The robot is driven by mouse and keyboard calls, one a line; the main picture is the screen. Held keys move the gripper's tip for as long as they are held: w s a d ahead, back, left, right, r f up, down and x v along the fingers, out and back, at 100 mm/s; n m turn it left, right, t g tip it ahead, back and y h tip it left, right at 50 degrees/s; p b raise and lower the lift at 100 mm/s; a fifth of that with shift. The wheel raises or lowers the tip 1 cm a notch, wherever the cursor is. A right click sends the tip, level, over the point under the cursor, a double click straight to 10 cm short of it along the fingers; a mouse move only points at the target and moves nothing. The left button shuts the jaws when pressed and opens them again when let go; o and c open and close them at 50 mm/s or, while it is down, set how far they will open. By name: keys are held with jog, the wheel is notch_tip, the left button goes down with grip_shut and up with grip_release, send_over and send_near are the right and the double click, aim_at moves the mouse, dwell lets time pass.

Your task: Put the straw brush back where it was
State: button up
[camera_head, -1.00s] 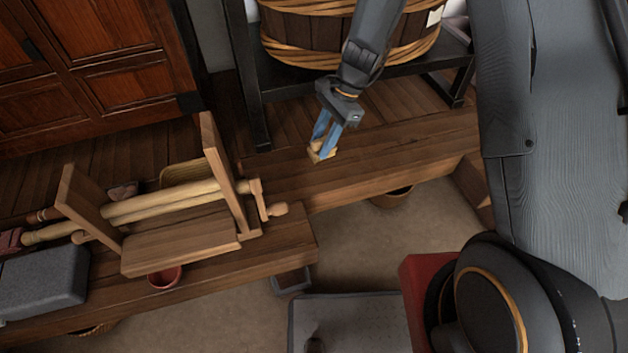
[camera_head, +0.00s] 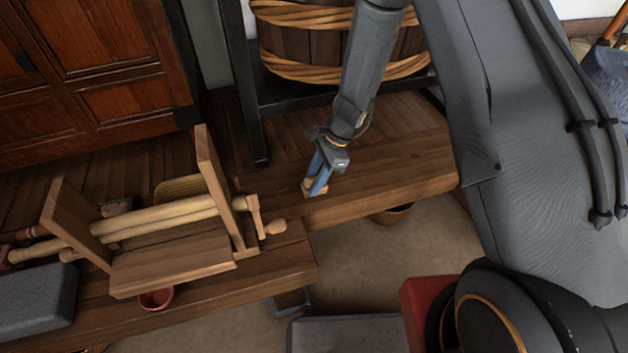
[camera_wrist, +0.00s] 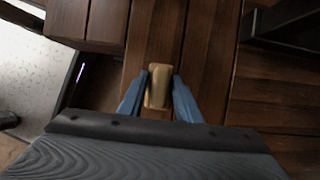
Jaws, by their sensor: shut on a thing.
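The straw brush (camera_head: 308,188) is a small pale tan piece between the blue fingers of my gripper (camera_head: 318,178). My gripper is shut on it, low over the right part of the wooden bench (camera_head: 400,165). In the wrist view the brush (camera_wrist: 158,86) shows as a short tan block between the fingertips (camera_wrist: 158,92), with dark planks behind it. I cannot tell whether the brush touches the bench.
A wooden roller frame (camera_head: 175,262) stands left of my gripper, with a grey stone block (camera_head: 38,298) and a red bowl (camera_head: 156,298) by it. A banded wooden tub (camera_head: 300,45) sits on a black stand (camera_head: 250,105) behind. The bench right of my gripper looks clear.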

jog(key=o, duration=1.1)
jog(key=shift+f, duration=0.1)
jog(key=p+v, duration=0.2)
jog(key=v, duration=1)
jog(key=s+d+r+n+h, duration=0.1)
jog(key=s+r+n, duration=0.35)
jog(key=r, duration=0.35)
jog(key=s+r+n+h, duration=0.1)
jog(key=s+r+n, duration=0.3)
jog(key=s+r, duration=0.3)
jog(key=s+d+r+n+t+h, duration=0.1)
jog(key=s+d+r+n, duration=0.4)
jog(key=s, duration=0.7)
notch_tip(320, 180, up, 3)
jog(key=n, duration=0.3)
jog(key=shift+h, duration=0.4)
jog(key=shift+f, duration=0.1)
